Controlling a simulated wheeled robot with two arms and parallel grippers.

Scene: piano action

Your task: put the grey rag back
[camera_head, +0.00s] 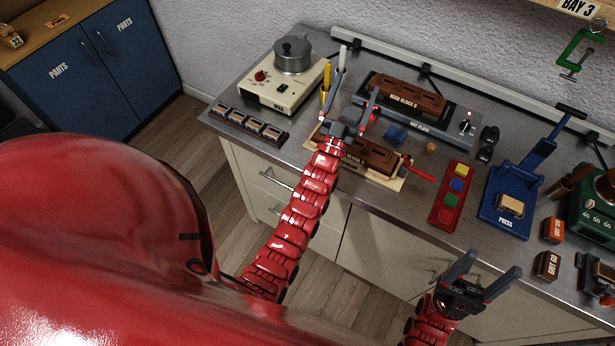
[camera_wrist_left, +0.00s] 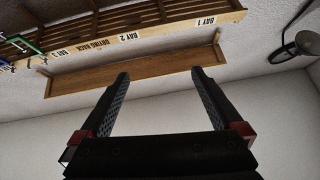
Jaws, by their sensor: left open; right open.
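No grey rag can be made out in either view. My left gripper (camera_head: 357,84) is open and empty above the back of the bench, between the cream glue-pot heater and the hot plate. In the left wrist view its two fingers (camera_wrist_left: 158,76) are apart with nothing between them, facing the wall and rack. My right gripper (camera_head: 494,265) is open and empty in front of the bench's front edge, below the blue press.
The bench carries a heater with pot (camera_head: 291,57), hot plate (camera_head: 418,113), wooden block (camera_head: 371,153), red button tray (camera_head: 451,198), blue press (camera_head: 510,190) and grit blocks (camera_head: 547,264). A drying rack (camera_wrist_left: 130,25) hangs on the wall. A blue cabinet (camera_head: 92,68) stands left.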

